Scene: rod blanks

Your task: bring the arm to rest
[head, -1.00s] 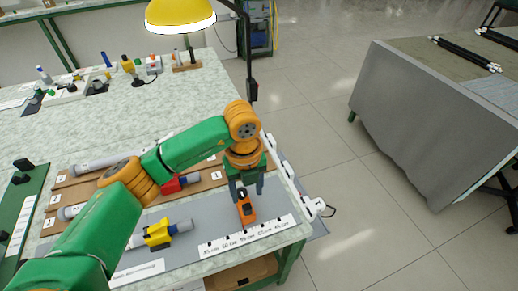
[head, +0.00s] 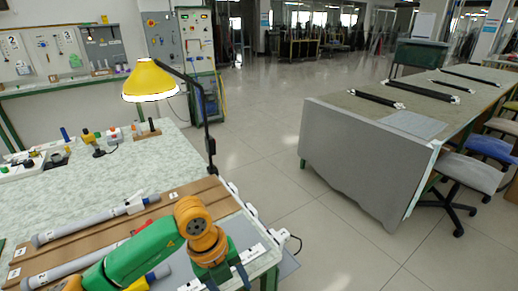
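My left arm comes in from the lower left over the near end of the workbench (head: 140,160). My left gripper (head: 227,281) points down at the bottom edge of the head view. Its two dark fingers stand apart, with nothing visible between them; their tips are at or below the picture's edge. My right gripper is not in view. Grey rods (head: 78,224) lie on the brown board (head: 178,196), partly hidden behind my arm. A red piece (head: 143,226) and a yellow piece (head: 158,272) show beside my arm, mostly covered.
A yellow lamp (head: 150,80) on a dark post stands at the bench's far right corner. Small tools (head: 92,138) stand at its back. A second table (head: 370,165) with dark rods is at the right, with chairs (head: 470,172). Open floor (head: 260,140) lies between the tables.

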